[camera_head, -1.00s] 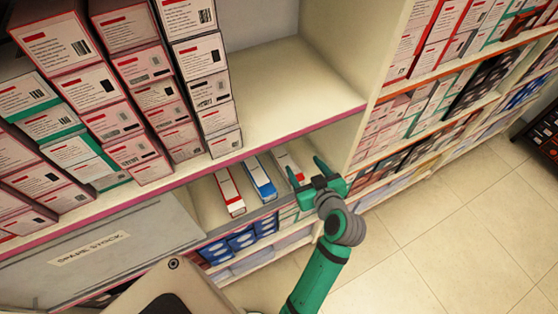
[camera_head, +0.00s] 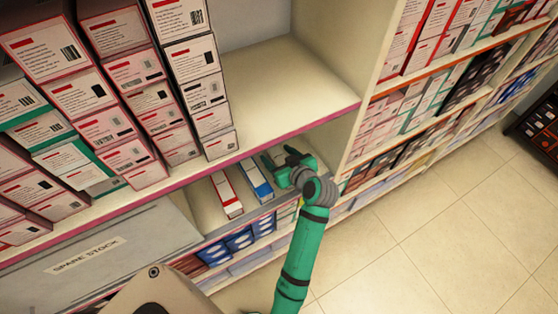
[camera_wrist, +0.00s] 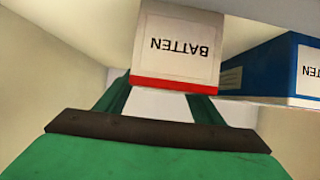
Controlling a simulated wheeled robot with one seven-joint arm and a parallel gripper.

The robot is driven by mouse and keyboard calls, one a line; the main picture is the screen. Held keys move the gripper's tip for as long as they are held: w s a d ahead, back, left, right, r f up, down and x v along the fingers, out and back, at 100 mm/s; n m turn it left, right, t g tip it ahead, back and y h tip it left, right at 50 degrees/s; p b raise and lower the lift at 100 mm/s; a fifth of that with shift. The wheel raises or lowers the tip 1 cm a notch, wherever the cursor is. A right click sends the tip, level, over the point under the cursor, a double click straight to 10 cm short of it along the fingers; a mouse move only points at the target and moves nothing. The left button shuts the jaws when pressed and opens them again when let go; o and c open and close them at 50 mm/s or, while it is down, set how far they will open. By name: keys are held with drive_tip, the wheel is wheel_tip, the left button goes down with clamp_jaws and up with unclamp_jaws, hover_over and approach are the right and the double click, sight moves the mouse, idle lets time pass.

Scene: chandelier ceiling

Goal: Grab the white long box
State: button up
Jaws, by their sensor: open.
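In the wrist view a white long box (camera_wrist: 178,45) with a red edge shows its end face, lettered BATTEN upside down. My gripper (camera_wrist: 160,100) is open, with its two green fingers reaching toward the box, one at each side of its red edge; I cannot tell whether they touch it. In the head view my gripper (camera_head: 279,157) is inside the lower shelf bay, over the rightmost of three long boxes, and hides most of that box.
A blue long box (camera_head: 255,179) and a red-and-white long box (camera_head: 226,194) lie to the left. The shelf board (camera_head: 275,122) runs above the bay, and a side panel (camera_head: 350,130) stands close to the right. Small blue boxes (camera_head: 240,241) sit below.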

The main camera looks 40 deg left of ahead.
drive_tip(key=shift+x, duration=1.4)
drive_tip(key=shift+s, duration=0.1)
drive_tip(key=shift+c, duration=0.6)
drive_tip(key=c, duration=1.1)
drive_tip(key=shift+r, duration=0.1)
